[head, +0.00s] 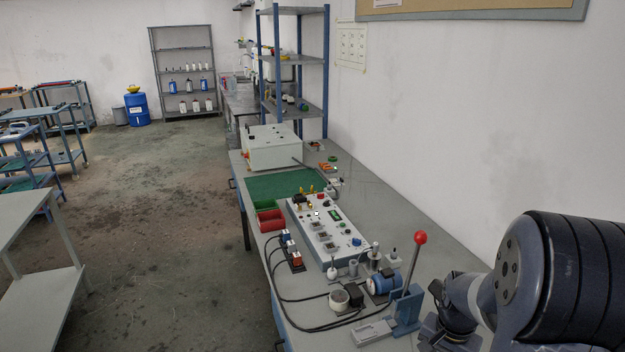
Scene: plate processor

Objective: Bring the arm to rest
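My arm (540,280) shows at the lower right, folded close to the camera over the near right end of the workbench (375,190). Only its dark, thick links show clearly. My gripper cannot be made out in this view, so its state and anything in it are hidden. The arm's lower part is close to the right of a blue lever press with a red knob (420,238); I cannot tell whether they touch.
The bench holds a control panel (325,228), a green mat (285,185), a red bin (270,220), a white box (273,148), a blue motor (384,282) and black cables. A wall runs along the right. A grey table (30,215) stands left; the floor between is clear.

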